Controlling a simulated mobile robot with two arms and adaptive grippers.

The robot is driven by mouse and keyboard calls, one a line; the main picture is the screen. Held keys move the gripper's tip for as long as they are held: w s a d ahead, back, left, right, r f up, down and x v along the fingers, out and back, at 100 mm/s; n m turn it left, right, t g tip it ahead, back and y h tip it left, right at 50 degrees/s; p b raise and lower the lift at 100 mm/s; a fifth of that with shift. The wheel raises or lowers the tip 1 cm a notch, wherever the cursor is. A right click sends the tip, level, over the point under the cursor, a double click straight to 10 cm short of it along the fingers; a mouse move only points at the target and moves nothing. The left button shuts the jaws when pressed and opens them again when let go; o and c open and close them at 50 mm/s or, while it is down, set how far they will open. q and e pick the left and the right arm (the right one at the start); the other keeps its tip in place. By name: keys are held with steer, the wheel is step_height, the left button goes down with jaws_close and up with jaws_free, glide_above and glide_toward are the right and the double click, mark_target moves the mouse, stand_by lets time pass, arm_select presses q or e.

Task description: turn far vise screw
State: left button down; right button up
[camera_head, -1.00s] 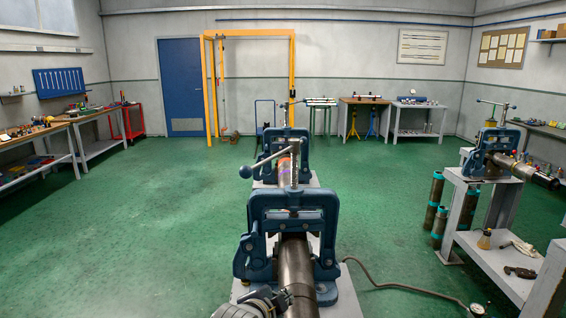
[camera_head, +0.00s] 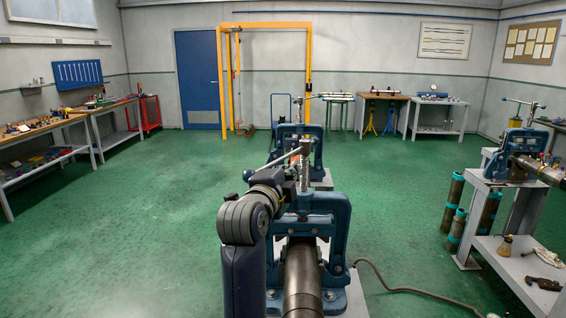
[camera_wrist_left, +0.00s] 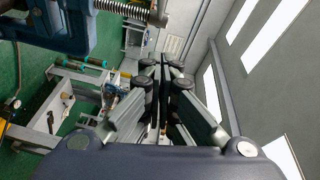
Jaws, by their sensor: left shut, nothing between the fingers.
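The far vise (camera_head: 300,150) is blue and stands behind the near vise (camera_head: 335,225). Its screw handle (camera_head: 332,97) shows at its top; its lower part is partly covered. The near vise has an upright threaded screw (camera_head: 305,165) and a slanting handle bar, and clamps a dark pipe (camera_head: 302,275). My left arm rises in front of the near vise's left side. In the left wrist view my left gripper (camera_wrist_left: 165,65) is shut and empty, with a threaded screw (camera_wrist_left: 130,10) and blue vise body (camera_wrist_left: 65,25) apart from it at upper left. My right gripper is out of view.
A third vise (camera_head: 522,145) with a pipe stands on a grey bench (camera_head: 490,235) at the right, with dark pipes (camera_head: 453,205) beside it. A hose (camera_head: 400,289) lies on the floor. The green floor at left is clear.

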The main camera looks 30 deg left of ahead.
arm_select(q)
steer(key=w+a+f+p, duration=0.1)
steer(key=w+a+p, duration=0.2)
steer(key=w+a, duration=0.2)
steer(key=shift+w+a+f, duration=0.2)
steer(key=shift+w+a, duration=0.05)
steer(key=shift+w, duration=0.15)
steer(key=shift+s, duration=0.1)
